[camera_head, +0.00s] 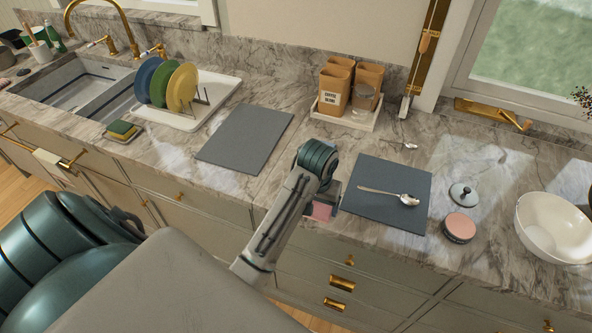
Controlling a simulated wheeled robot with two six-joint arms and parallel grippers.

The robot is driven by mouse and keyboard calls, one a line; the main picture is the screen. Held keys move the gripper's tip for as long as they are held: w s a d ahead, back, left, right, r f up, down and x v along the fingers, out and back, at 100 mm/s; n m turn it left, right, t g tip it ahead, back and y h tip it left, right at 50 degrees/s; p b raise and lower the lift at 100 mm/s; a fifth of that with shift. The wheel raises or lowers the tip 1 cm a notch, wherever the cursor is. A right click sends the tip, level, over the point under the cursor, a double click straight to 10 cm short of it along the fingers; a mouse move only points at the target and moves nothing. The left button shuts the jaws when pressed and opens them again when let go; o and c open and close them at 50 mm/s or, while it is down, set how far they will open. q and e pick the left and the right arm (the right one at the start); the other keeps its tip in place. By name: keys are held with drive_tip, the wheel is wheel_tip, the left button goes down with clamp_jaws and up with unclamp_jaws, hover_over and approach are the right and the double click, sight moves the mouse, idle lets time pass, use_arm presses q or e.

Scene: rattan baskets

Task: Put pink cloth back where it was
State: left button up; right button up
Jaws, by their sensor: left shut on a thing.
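The pink cloth (320,211) shows as a small pink patch at the end of my left arm, by the counter's front edge. My left gripper (328,198) is shut on it, just left of the right-hand grey mat. The wrist hides most of the gripper and part of the cloth. I cannot tell whether the cloth touches the counter. My right gripper is not in view.
A spoon (405,198) lies on the right grey mat (380,177). The left grey mat (245,135) is bare. Right of them are a pink-topped round tin (459,226), a small lid (462,193) and a white bowl (552,228). Canisters (335,90) stand behind.

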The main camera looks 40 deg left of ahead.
use_arm(q)
drive_tip(key=w+a+b, duration=0.1)
drive_tip(key=w+a+f+b, duration=0.1)
drive_tip(key=w+a, duration=0.1)
drive_tip(key=shift+w+a, duration=0.2)
drive_tip(key=shift+a, duration=0.1)
drive_tip(key=w+a+p, duration=0.1)
drive_tip(key=a, duration=0.1)
drive_tip(key=w+a, duration=0.1)
drive_tip(key=w, duration=0.1)
drive_tip(key=w+a+p, duration=0.1)
drive_tip(key=a, duration=0.1)
drive_tip(key=shift+w+a+p, duration=0.25)
drive_tip(key=shift+a+p, duration=0.05)
drive_tip(key=shift+a, duration=0.05)
drive_tip(key=shift+w+a, duration=0.3)
drive_tip(key=f+p, duration=0.2)
drive_tip(key=f, duration=0.1)
drive_tip(key=shift+w+a+f, duration=0.1)
drive_tip(key=shift+w+a, duration=0.1)
drive_tip(key=shift+f+p, duration=0.3)
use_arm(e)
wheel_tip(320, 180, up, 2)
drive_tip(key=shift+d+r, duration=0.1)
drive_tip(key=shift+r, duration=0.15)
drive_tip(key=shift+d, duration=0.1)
